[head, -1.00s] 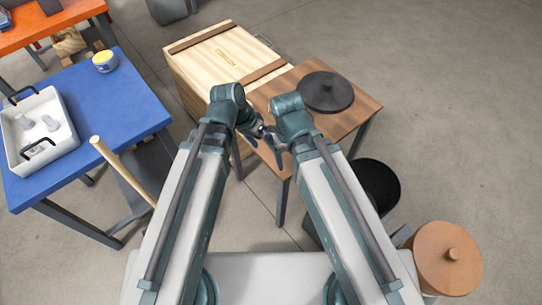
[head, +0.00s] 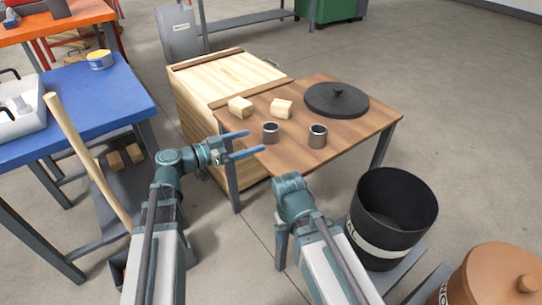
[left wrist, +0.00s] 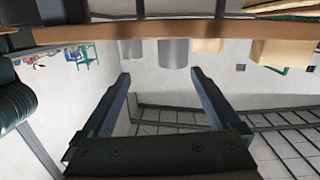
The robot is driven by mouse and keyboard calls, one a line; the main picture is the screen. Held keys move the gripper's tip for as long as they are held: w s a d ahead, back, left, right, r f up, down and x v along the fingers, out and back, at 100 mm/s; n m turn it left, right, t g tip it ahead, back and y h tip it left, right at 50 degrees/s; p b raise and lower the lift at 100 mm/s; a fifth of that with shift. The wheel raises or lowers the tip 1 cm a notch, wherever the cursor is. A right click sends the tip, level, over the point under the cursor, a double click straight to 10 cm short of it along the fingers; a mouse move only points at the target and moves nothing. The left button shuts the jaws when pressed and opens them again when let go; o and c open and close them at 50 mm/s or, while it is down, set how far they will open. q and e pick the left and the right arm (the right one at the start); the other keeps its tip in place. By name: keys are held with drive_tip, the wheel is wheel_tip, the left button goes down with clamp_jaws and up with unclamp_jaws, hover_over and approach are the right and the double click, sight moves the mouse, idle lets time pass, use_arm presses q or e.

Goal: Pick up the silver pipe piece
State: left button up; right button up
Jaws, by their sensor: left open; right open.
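Two short, hollow silver pipe pieces stand upright on the brown table (head: 365,112). The left pipe piece (head: 270,133) is near the table's left edge; the right pipe piece (head: 317,136) is near its front edge. My left gripper (head: 255,142) is open and empty at the table's left edge, its fingers towards the left pipe piece and apart from it. The left wrist view appears upside down, with a grey pipe piece (left wrist: 173,52) beyond the open fingers (left wrist: 160,75). My right gripper (head: 281,245) hangs low in front of the table, partly hidden by its arm, holding nothing visible.
Two wooden blocks (head: 240,107) (head: 281,108) and a black round lid (head: 336,99) are on the table. A wooden crate (head: 215,75) stands behind it. A black bin (head: 393,215) is at right, a blue table (head: 85,100) at left.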

sight(264, 131)
use_arm(q)
drive_tip(key=shift+t, duration=0.8)
drive_tip(key=w+d, duration=0.1)
drive_tip(key=w, duration=0.1)
drive_tip(key=w+d+b, duration=0.1)
drive_tip(key=d, duration=0.1)
drive_tip(key=w+d, duration=0.1)
drive_tip(key=w, duration=0.1)
drive_tip(key=shift+w+d+f, duration=0.25)
drive_tip(key=shift+w+f, duration=0.1)
drive_tip(key=shift+d+b, duration=0.1)
drive_tip(key=shift+b, duration=0.2)
use_arm(e)
drive_tip(key=f, duration=0.3)
drive_tip(key=shift+s+d, duration=0.1)
drive_tip(key=shift+s, duration=0.1)
use_arm(q)
drive_tip(key=shift+w, duration=0.1)
drive_tip(key=x, duration=0.5)
drive_tip(key=shift+d+r, duration=0.2)
drive_tip(key=shift+r, duration=0.05)
use_arm(e)
drive_tip(key=shift+r, duration=0.15)
use_arm(q)
drive_tip(key=shift+c, duration=0.2)
